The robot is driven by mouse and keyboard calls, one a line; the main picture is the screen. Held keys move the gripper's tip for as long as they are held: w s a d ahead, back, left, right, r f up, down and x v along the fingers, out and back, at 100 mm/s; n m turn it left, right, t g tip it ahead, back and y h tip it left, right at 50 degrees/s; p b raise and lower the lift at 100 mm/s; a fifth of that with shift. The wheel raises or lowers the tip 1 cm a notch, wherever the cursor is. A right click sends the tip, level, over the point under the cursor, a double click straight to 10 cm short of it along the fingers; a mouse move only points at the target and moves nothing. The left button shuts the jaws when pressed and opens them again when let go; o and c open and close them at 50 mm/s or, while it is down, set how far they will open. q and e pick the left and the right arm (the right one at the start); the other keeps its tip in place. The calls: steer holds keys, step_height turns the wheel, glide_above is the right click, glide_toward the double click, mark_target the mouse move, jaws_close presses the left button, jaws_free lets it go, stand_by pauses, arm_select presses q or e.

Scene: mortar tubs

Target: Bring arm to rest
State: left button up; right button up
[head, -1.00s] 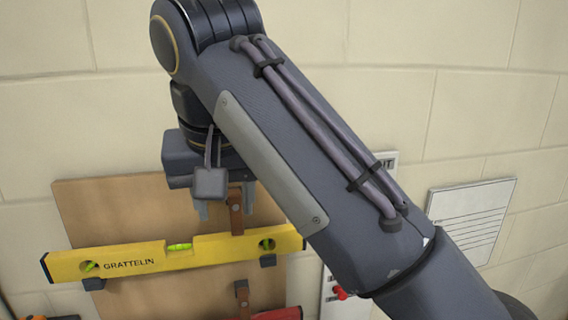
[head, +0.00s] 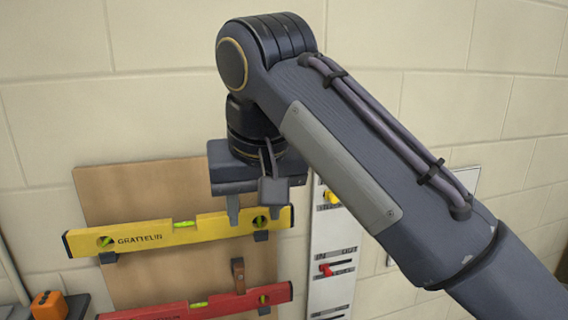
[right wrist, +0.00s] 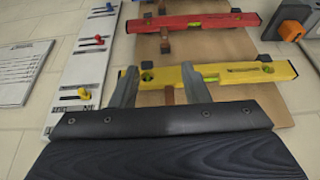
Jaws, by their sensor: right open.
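My right arm crosses the head view from the lower right. Its gripper (head: 254,212) hangs pointing down in front of the board, with its jaws apart. In the right wrist view the two fingers (right wrist: 160,88) stand apart with nothing held between them. Beyond them is the yellow spirit level (head: 150,236), marked GRATTELIN, which also shows in the wrist view (right wrist: 230,73). In the head view the fingertips overlap the level's right part; I cannot tell the exact gap. My left gripper is not in view.
A brown board (head: 130,190) on the pale block wall carries the yellow level and a red level (head: 215,306) below it. A white panel with coloured sliders (head: 322,250) is right of the board. An orange object (head: 48,305) is at lower left.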

steer(key=s+d+f+m+y+b, duration=0.1)
steer(key=s+d+f, duration=0.1)
steer(key=d+f, duration=0.7)
steer(key=s+d+f+m+y+b, duration=0.1)
steer(key=d+f, duration=0.6)
steer(key=d, duration=0.5)
steer(key=s+d+f+m+b, duration=0.1)
steer(key=s+f, duration=0.5)
steer(key=f, duration=0.3)
steer(key=s+d+f+m+t+b, duration=0.1)
steer(key=s+d+f+m, duration=0.1)
steer(key=s+f, duration=0.4)
step_height(320, 180, down, 4)
steer(key=shift+s+d+r, duration=0.2)
steer(key=shift+s+d, duration=0.1)
steer(key=shift+s, duration=0.1)
